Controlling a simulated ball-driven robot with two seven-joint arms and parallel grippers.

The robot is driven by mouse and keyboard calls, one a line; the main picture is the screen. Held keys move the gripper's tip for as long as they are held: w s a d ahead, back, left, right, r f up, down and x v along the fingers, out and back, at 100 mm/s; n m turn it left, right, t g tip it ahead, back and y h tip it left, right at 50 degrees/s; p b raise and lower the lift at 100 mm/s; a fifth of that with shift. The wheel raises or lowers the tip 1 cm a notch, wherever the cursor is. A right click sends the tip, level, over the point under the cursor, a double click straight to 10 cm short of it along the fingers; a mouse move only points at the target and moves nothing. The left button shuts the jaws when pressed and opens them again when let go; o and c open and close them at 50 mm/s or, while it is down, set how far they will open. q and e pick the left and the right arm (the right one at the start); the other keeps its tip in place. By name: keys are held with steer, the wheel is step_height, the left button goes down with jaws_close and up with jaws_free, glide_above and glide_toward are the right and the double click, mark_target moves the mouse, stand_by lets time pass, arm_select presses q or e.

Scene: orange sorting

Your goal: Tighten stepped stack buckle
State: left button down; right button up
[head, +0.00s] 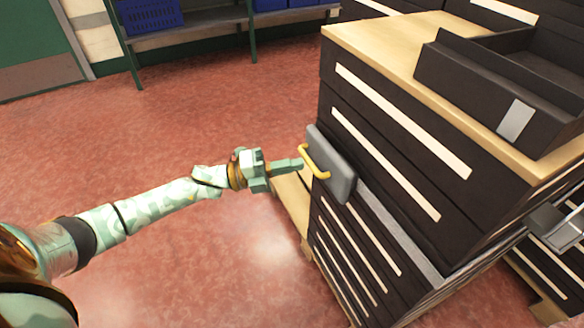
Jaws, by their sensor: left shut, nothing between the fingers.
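A stack of dark drawer units (385,130) stands right of the middle, with a wider upper part over a lower one. A grey strap (400,235) runs along the stack's side. At its left end sits a grey buckle (337,178) with a yellow handle (316,160). My left gripper (302,163) is shut and empty, pointing right. Its fingertips are at the handle's left side; I cannot tell whether they touch it. My right gripper is not in view.
A dark open tray (500,85) lies on the stack's wooden top (385,42). A grey metal fitting (556,222) shows at the right edge. A shelf with blue crates (150,15) stands at the back. The red floor (200,115) on the left is clear.

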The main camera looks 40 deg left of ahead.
arm_select(q)
steer(key=shift+w+a+r, duration=0.1)
steer(key=shift+w+r, duration=0.05)
steer(key=shift+w, duration=0.1)
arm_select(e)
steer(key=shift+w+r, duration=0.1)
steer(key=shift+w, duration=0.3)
arm_select(q)
steer(key=shift+w+a+r, duration=0.1)
steer(key=shift+w+r, duration=0.05)
steer(key=shift+r, duration=0.05)
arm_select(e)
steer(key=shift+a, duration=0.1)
